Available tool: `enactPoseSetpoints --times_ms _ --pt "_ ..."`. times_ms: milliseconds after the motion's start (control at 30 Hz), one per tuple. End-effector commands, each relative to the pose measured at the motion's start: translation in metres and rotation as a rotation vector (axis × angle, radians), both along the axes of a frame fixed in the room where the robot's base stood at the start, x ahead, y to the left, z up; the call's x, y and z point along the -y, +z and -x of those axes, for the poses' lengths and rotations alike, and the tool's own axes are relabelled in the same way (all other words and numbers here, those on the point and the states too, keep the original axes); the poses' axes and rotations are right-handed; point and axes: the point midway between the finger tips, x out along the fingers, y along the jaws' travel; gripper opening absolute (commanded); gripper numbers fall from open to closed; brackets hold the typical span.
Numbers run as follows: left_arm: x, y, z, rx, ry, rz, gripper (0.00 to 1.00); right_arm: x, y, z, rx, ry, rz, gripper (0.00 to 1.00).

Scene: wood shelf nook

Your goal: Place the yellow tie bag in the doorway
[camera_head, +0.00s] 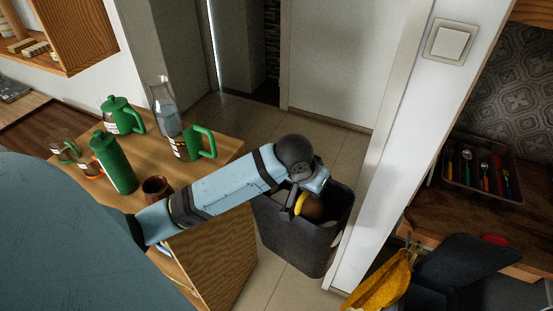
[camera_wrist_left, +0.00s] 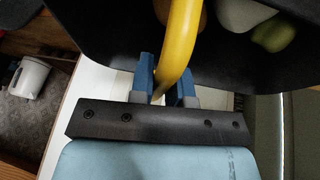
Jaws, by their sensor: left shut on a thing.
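The yellow tie bag (camera_head: 299,242) is a dark, open-topped bag at the end of the wooden counter, against the white wall edge. I cannot tell whether its base touches the floor. My left gripper (camera_head: 310,190) is at its top, shut on its curved yellow tie (camera_head: 299,203). In the left wrist view, the tie (camera_wrist_left: 181,38) runs down between my blue fingers (camera_wrist_left: 163,92). Brown, white and green things show inside the dark bag (camera_wrist_left: 110,35). The doorway (camera_head: 248,60) is a dark opening at the back, beside white panels. My right gripper is not in view.
The wooden counter (camera_head: 215,245) carries green jugs, a glass carafe (camera_head: 164,104) and a brown cup (camera_head: 157,189). Tiled floor (camera_head: 245,120) is clear behind the bag. A yellow-orange cloth-like thing (camera_head: 383,286) and a cutlery tray (camera_head: 483,190) are at right.

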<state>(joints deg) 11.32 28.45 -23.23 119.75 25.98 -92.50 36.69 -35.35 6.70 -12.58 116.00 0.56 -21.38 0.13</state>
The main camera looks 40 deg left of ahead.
Motion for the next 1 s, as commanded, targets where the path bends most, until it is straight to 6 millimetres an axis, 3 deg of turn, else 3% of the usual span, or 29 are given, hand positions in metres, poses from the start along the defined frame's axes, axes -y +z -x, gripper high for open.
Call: enactPoseSetpoints --times_ms 33,533,1000 --pt "-0.001 -0.032 -0.003 -0.001 0.013 0.001 0.0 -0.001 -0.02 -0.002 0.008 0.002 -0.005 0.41" --pt "-0.018 -0.228 -0.02 -0.002 0.122 -0.022 0.0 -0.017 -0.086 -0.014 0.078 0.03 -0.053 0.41" --pt "-0.034 -0.418 -0.012 -0.004 0.198 -0.041 0.0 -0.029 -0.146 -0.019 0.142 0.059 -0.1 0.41"
